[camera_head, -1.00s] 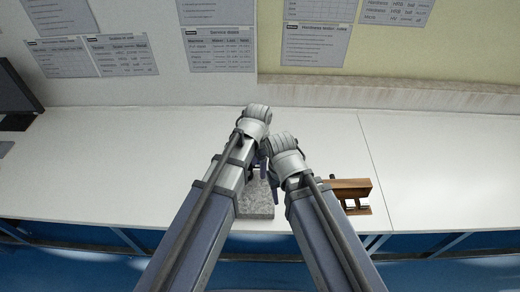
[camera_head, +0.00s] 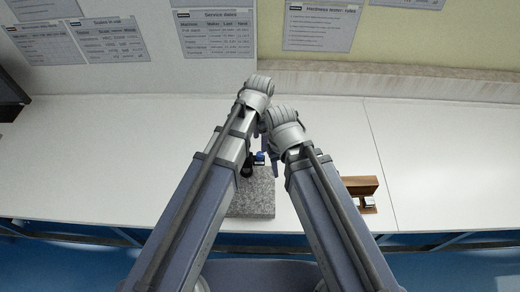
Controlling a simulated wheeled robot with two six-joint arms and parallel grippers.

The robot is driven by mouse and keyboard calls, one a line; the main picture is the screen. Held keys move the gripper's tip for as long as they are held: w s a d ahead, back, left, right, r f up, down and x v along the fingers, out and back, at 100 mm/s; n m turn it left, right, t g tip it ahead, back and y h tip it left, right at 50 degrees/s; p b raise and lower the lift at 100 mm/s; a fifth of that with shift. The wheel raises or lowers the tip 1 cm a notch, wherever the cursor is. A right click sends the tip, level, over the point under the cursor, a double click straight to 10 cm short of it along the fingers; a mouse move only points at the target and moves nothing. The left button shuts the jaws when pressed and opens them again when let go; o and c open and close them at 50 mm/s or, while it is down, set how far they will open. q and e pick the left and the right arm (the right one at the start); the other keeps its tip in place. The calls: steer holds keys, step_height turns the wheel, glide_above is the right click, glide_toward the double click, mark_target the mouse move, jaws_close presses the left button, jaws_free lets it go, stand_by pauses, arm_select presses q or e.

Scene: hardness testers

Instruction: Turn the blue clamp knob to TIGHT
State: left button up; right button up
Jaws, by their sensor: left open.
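The blue clamp knob (camera_head: 260,157) shows as a small blue patch in the gap between my two forearms, above a grey speckled stone block (camera_head: 254,200). A dark part (camera_head: 246,168) sits just left of the knob; I cannot tell what it belongs to. My left gripper (camera_head: 267,160) is mostly hidden below the arms; a bluish-grey piece of it shows close by the knob. It is open, and I cannot tell whether it touches the knob. The TIGHT mark cannot be made out. My right gripper is hidden behind my right arm.
A wooden holder (camera_head: 360,183) with metal pieces stands right of my right arm, partly covered by it. The white bench (camera_head: 90,160) is clear on the left and far right. A dark screen (camera_head: 10,95) stands at the left edge. Paper sheets hang on the back wall.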

mark_target(260, 154)
arm_select(q)
steer(key=shift+f+b, duration=3.85)
steer(key=shift+f, duration=0.1)
steer(key=shift+r, duration=0.1)
jaws_close()
